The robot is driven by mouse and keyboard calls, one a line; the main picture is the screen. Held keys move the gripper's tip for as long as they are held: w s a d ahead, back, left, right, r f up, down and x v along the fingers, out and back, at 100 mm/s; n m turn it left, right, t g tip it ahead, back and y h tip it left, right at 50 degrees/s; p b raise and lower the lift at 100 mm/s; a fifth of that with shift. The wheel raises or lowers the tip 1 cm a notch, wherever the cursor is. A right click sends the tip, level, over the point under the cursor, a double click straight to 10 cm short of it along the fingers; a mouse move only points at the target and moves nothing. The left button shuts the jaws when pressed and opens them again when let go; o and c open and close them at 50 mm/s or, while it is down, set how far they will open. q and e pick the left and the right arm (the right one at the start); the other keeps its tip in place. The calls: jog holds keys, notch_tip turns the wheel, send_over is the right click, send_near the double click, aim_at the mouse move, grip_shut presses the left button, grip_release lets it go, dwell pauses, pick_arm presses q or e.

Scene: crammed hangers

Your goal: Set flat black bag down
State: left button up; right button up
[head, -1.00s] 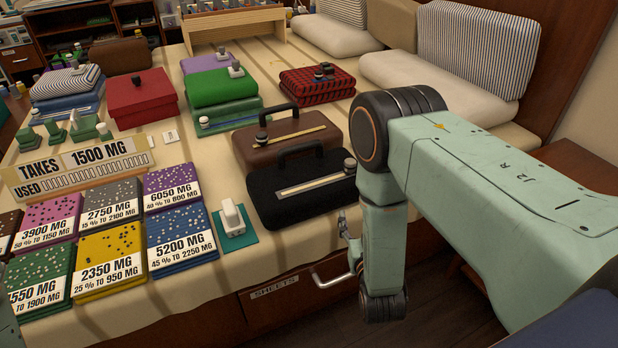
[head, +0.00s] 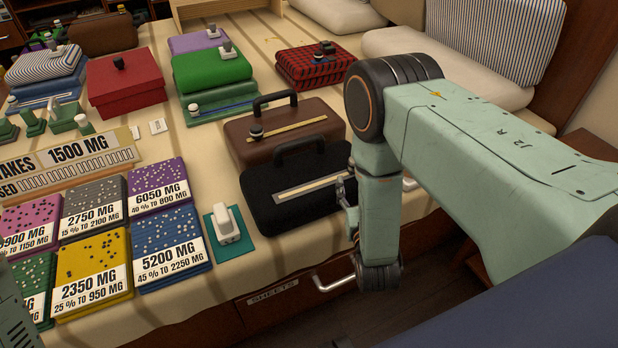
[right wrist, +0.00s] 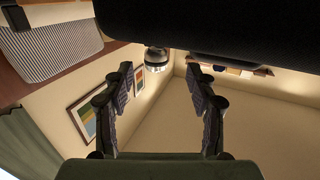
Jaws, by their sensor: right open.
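The flat black bag (head: 262,206) lies on the bed's front part in the head view, its handle toward the brown bag (head: 240,150) behind it. A pale strip lies across it. My right gripper (head: 345,188) is at the bag's right end, close to it; I cannot tell whether they touch. In the right wrist view the right gripper (right wrist: 160,98) has its fingers apart with nothing between them. A dark shape fills the top of that view; I cannot tell what it is. My left gripper is not in view.
A white object on a teal pad (head: 215,250) lies left of the black bag. Number-marked blocks, such as a blue one (head: 168,243), fill the bed's left front. A red-black checked case (head: 312,70) lies behind. A drawer handle (head: 332,284) juts from the bed front.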

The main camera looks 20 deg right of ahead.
jog(key=x, duration=0.2)
jog(key=b+x, duration=0.1)
jog(key=x, duration=0.3)
jog(key=shift+d+r+b, duration=0.1)
jog(key=shift+d+b, duration=0.2)
jog(key=shift+b, duration=0.1)
jog(key=shift+w+d, duration=0.15)
jog(key=shift+w, duration=0.45)
jog(key=shift+c, duration=0.3)
grip_shut()
